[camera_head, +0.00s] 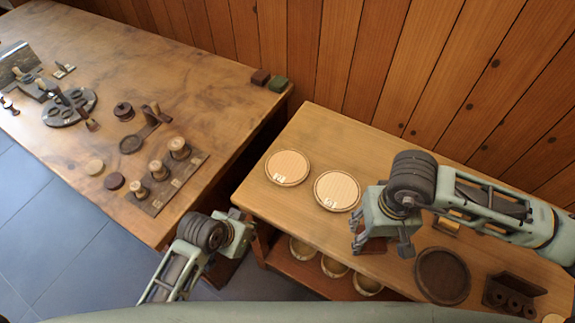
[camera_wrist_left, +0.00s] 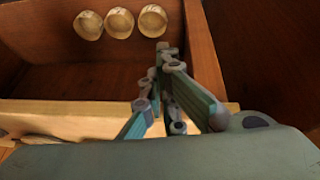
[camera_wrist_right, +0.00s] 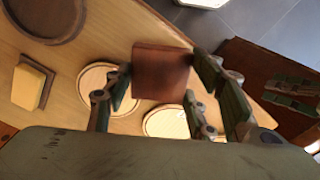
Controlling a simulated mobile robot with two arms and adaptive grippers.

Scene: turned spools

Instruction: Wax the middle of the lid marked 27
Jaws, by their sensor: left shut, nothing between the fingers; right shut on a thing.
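Two round pale wooden lids lie flat on the right bench. The left lid (camera_head: 288,168) bears a small mark that seems to read 27; the other lid (camera_head: 337,191) has a mark that looks like 51. Both also show in the right wrist view, partly behind my fingers. My right gripper (camera_head: 381,247) is shut on a reddish-brown block (camera_wrist_right: 160,72), held above the bench to the right of the lids. The block is hard to make out in the head view. My left gripper (camera_head: 247,232) is shut and empty beside the bench's left front corner.
A yellow block on a brown base (camera_wrist_right: 32,88) and a dark round tray (camera_head: 442,275) are on the right bench (camera_head: 300,125). A dark holed rack (camera_head: 510,295) stands farther right. Several bowls (camera_head: 334,267) sit on the shelf below. The left table (camera_head: 215,100) carries spools and tools.

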